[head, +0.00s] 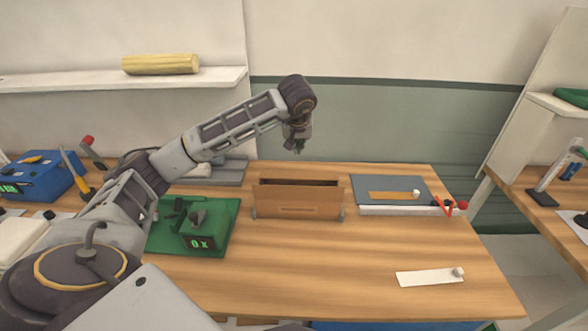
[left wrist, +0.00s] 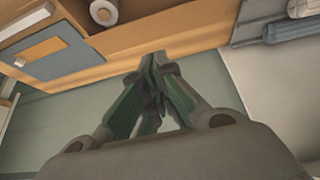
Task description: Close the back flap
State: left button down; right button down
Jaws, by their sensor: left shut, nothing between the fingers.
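A brown box (head: 298,203) stands in the middle of the wooden table, its broad front face towards me and a dark opening along its top. The far rim shows as a thin strip behind the opening. I cannot tell the back flap or its angle from this view. My left gripper (head: 298,150) points down above and behind the box, apart from it. In the left wrist view the left gripper's fingers (left wrist: 155,62) meet at the tips with nothing between them. My right gripper is not in view.
A green device (head: 203,236) on a green base stands left of the box. A grey mat (head: 405,182) with an orange strip lies to the right. A white strip (head: 425,278) lies at front right. The table in front of the box is clear. A wall (head: 400,120) rises behind.

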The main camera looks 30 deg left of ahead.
pick_arm(q)
jog(key=shift+s, duration=0.1)
jog(key=shift+a, duration=0.15)
jog(key=shift+f, duration=0.2)
jog(key=p, duration=0.1)
send_over(298, 175)
jog(key=s, duration=0.1)
jog(key=f, duration=0.8)
jog(key=shift+s+d+f, duration=0.1)
jog(key=shift+d+f, duration=0.15)
jog(key=shift+d, duration=0.05)
jog(key=shift+s+d+f+p, duration=0.15)
jog(key=shift+s+f, duration=0.05)
jog(key=shift+f, duration=0.55)
jog(key=shift+s+d+f+p, duration=0.1)
jog(key=shift+s+f+p, duration=0.1)
jog(key=shift+f, duration=0.9)
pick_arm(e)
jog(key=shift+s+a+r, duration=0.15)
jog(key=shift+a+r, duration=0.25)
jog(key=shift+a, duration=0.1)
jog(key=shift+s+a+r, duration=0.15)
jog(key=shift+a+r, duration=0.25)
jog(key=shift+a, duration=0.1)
